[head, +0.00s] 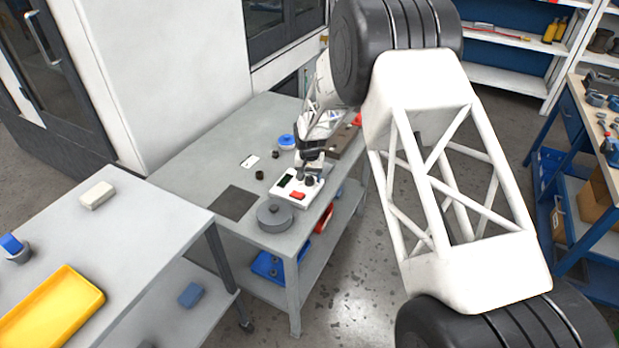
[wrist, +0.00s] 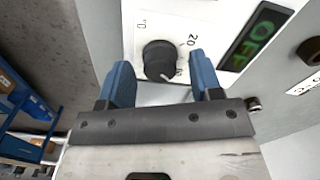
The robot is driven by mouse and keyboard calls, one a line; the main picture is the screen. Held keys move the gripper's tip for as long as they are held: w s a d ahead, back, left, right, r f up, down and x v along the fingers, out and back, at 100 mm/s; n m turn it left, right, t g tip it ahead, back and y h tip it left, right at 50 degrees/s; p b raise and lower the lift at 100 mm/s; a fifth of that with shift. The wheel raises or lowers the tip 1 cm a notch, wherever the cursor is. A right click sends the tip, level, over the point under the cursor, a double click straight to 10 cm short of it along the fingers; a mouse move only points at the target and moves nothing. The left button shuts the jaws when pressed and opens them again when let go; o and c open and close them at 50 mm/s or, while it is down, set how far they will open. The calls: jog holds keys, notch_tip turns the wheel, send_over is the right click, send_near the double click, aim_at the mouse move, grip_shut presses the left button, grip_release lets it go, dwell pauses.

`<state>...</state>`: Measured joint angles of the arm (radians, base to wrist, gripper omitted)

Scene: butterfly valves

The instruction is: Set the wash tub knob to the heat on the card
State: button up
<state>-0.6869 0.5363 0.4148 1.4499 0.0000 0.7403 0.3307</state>
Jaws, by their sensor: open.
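The white wash tub control box (head: 290,196) stands on the grey table, with a dark display and a red part on top. In the wrist view its black knob (wrist: 157,58) has a white pointer mark toward the bottom of the picture, near a partly hidden number. A "20" is printed at the knob's upper right. The green display (wrist: 257,37) reads OFF. My gripper (wrist: 160,63) is open, its blue fingers on either side of the knob; contact cannot be told.
A round grey disc (head: 275,215) sits close in front of the box. Small dark cylinders (head: 259,175), a blue-topped round item (head: 287,141) and a dark flat plate (head: 236,203) are nearby. A brown box with red parts stands behind. The table's left part is mostly clear.

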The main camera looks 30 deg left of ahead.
aim_at(311, 178)
jog(key=shift+r, duration=3.6)
jog(key=shift+d+r, duration=0.1)
jog(key=shift+d+r, duration=0.2)
jog(key=s+d+r+m, duration=0.1)
jog(key=d+r, duration=1.4)
jog(key=d, duration=0.3)
jog(key=s+d+r+m+t, duration=0.1)
jog(key=s+d+r, duration=0.4)
jog(key=d, duration=0.4)
jog(key=s+d+r, duration=0.4)
jog(key=d+r, duration=0.2)
jog(key=d, duration=0.2)
jog(key=s+d+r, duration=0.4)
jog(key=s+d, duration=0.4)
jog(key=d, duration=0.2)
jog(key=s+d+m, duration=0.1)
jog(key=s+d, duration=0.6)
jog(key=s, duration=0.5)
jog(key=s+d+m+t, duration=0.1)
jog(key=s+d, duration=0.6)
jog(key=s, duration=0.5)
jog(key=shift+s+f+t, duration=0.25)
jog(key=shift+s+t, duration=0.05)
jog(key=shift+s, duration=0.05)
